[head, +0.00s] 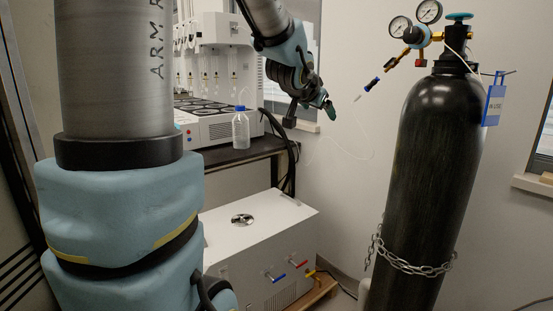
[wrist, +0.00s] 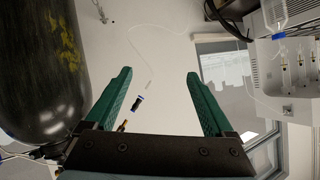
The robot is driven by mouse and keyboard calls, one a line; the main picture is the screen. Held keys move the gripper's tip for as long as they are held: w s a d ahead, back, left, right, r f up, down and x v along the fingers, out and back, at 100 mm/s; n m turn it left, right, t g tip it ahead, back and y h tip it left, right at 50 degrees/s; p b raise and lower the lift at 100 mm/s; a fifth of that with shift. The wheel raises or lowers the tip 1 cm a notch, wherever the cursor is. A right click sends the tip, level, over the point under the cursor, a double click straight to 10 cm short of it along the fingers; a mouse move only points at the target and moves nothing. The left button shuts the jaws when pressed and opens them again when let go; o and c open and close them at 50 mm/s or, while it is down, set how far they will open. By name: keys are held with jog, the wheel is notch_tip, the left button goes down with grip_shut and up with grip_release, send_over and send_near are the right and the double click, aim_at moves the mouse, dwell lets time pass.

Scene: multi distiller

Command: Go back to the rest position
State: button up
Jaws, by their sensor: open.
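My gripper (head: 322,103) is in the air in the head view, between the white distiller unit and the black gas cylinder. In the wrist view my gripper (wrist: 155,95) shows two green fingers spread wide, with nothing between their tips. The black gas cylinder (head: 431,170) stands upright at the right of the head view, held by a chain, and fills the upper left of the wrist view (wrist: 40,60).
The white distiller unit (head: 222,60) stands on a dark bench (head: 240,153) with a clear bottle (head: 241,130). A white chiller box (head: 262,235) is below. A thin tube (head: 345,150) hangs between bench and cylinder. The wall behind my gripper looks clear.

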jog(key=s+a+f+n+g+y+p, duration=0.2)
jog(key=s+a+f+n+g+y, duration=0.25)
jog(key=s+a+f, duration=0.55)
jog(key=s+a+f+n+g+p, duration=0.1)
jog(key=s+a+f+n+g, duration=0.2)
jog(key=s+a+f+g, duration=0.2)
jog(key=s+a+f, duration=0.3)
jog(key=s, duration=0.2)
jog(key=shift+s+f+y+p, duration=0.15)
jog(key=shift+s+y+p, duration=0.2)
dwell(0.3)
